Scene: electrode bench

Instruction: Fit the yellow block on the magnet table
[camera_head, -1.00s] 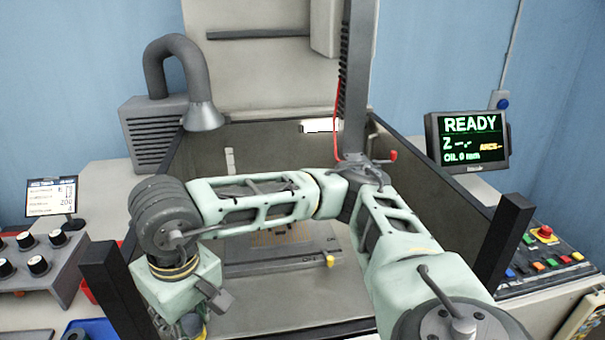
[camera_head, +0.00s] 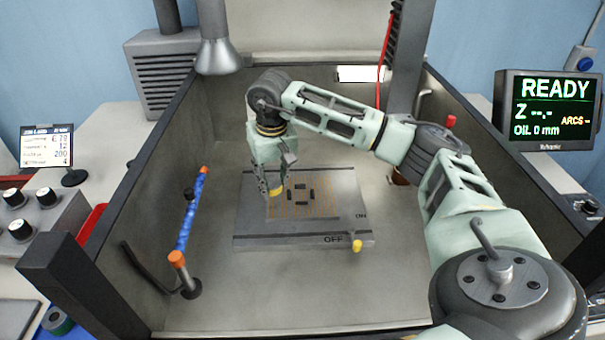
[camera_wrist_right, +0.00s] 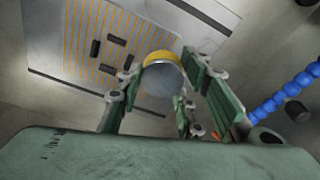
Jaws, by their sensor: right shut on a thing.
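My right gripper (camera_head: 275,188) points down over the left part of the magnet table (camera_head: 350,195) in the head view. It is shut on the yellow block (camera_head: 276,192), of which only a small yellow part shows under the fingers. In the right wrist view the block (camera_wrist_right: 160,55) shows a yellow edge and a rounded grey face between the fingers (camera_wrist_right: 163,85). The magnet table is a grey plate with orange stripes and several dark blocks (camera_head: 301,208) on top. It also shows in the wrist view (camera_wrist_right: 60,40). Whether the block touches the plate I cannot tell.
A yellow-tipped lever (camera_head: 357,245) sits by the OFF mark at the table's front edge. A blue jointed hose (camera_head: 190,215) with orange ends stands left. High tank walls (camera_head: 150,155) surround the table; the tank floor in front is clear. The monitor (camera_head: 545,110) reads READY.

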